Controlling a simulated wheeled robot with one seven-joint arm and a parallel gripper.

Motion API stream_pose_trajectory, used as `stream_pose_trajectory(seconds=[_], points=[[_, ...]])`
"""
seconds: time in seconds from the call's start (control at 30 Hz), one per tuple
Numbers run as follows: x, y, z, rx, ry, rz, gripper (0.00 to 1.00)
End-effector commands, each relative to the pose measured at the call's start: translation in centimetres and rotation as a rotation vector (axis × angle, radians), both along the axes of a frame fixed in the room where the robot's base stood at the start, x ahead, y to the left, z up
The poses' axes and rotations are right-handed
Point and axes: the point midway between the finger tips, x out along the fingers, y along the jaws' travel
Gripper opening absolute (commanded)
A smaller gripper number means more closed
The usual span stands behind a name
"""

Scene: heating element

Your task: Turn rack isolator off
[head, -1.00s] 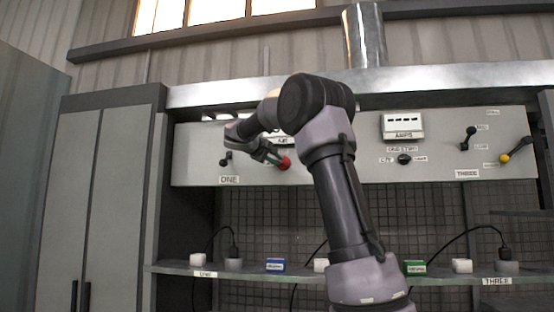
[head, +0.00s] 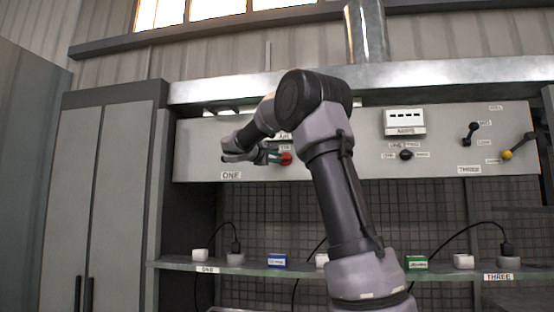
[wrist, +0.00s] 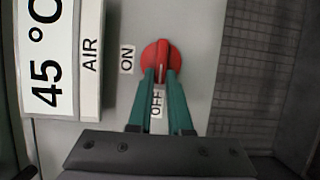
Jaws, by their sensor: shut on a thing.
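The red rotary knob (wrist: 151,55) is on the grey panel, with an ON label (wrist: 127,60) to its left and an OFF label (wrist: 158,103) below it in the wrist view. My gripper (wrist: 162,77) is shut on the knob's raised handle, one teal finger on each side. The handle lies nearly upright in that view, its near end towards OFF. In the head view the red knob (head: 287,158) shows at the tip of my gripper (head: 273,157), which reaches in from the left, nearly level.
A display reading 45 °C (wrist: 47,60), labelled AIR, sits beside the knob. Further right on the panel are a black knob (head: 406,155), a black lever (head: 470,134) and a yellow-tipped lever (head: 507,155). A shelf (head: 340,269) with plugs and small boxes runs below.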

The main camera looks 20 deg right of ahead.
Motion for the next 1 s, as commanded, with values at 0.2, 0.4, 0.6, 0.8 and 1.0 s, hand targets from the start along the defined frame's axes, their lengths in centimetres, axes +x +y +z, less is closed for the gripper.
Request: stream_pose_trajectory(seconds=[0.2, 0.4, 0.6, 0.8, 1.0], points=[[0.0, 0.0, -0.2, 0.001, 0.003, 0.0, 0.0], [0.0, 0.0, -0.1, 0.001, 0.003, 0.0, 0.47], [0.0, 0.0, -0.1, 0.001, 0.002, 0.0, 0.47], [-0.7, 1.2, -0.1, 0.002, 0.0, 0.003, 0.47], [-2.9, 4.5, -0.1, 0.002, 0.001, 0.004, 0.47]])
